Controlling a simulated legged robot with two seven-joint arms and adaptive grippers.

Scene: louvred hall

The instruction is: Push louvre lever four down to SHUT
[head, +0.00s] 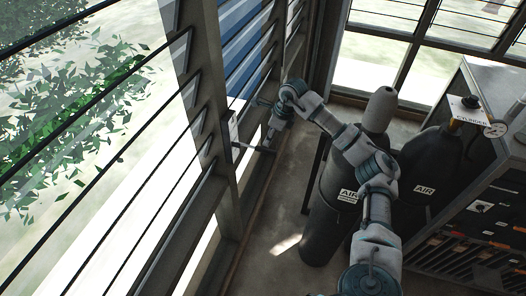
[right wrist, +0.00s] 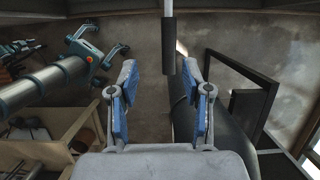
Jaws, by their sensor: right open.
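A dark lever (head: 241,146) sticks out from a white plate (head: 232,128) on the louvre frame in the head view. Its number and the plate's lettering are too small to read. My right gripper (head: 267,142) is at the lever's outer end, pointing down. In the right wrist view a dark bar (right wrist: 168,35), apparently the lever, comes in from the top. My right gripper (right wrist: 164,105) is open, with its blue-padded fingers on either side of the bar's line; I see no grip on it. My left gripper (right wrist: 103,40) shows at the upper left there, fingers apart, away from the lever.
Dark gas cylinders (head: 330,215) marked AIR stand close to my right arm. A shelf unit (head: 480,215) with small items is at the right. The louvred window wall runs along the left. Bare floor (head: 285,180) lies between wall and cylinders.

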